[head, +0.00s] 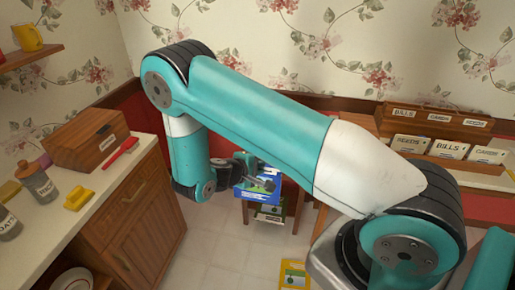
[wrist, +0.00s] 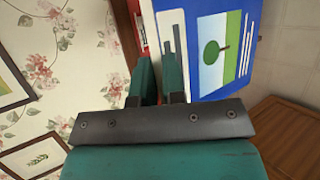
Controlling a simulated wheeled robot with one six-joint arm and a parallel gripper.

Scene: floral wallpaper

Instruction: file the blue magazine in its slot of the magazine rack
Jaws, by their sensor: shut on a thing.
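The blue magazine (head: 258,194) is in the middle of the head view, held up with its picture cover showing. In the wrist view the blue magazine (wrist: 246,78) fills the upper right, its cover showing a green tree. My gripper (head: 246,165) is shut on it at its upper edge. My gripper's fingers (wrist: 158,78) are close together in the wrist view, and partly cover the magazine's edge. Behind and below the magazine is a low wooden stand (head: 246,212) with a green and white item (head: 270,211) at its front. The magazine hides much of this stand, and I cannot make out its slots.
A wooden counter (head: 135,195) with a red-handled item, jars and a wooden box (head: 88,139) stands at the left. At the right, a wooden letter organiser (head: 440,120) sits on a desk. A yellow magazine-like item (head: 294,275) lies low at the front.

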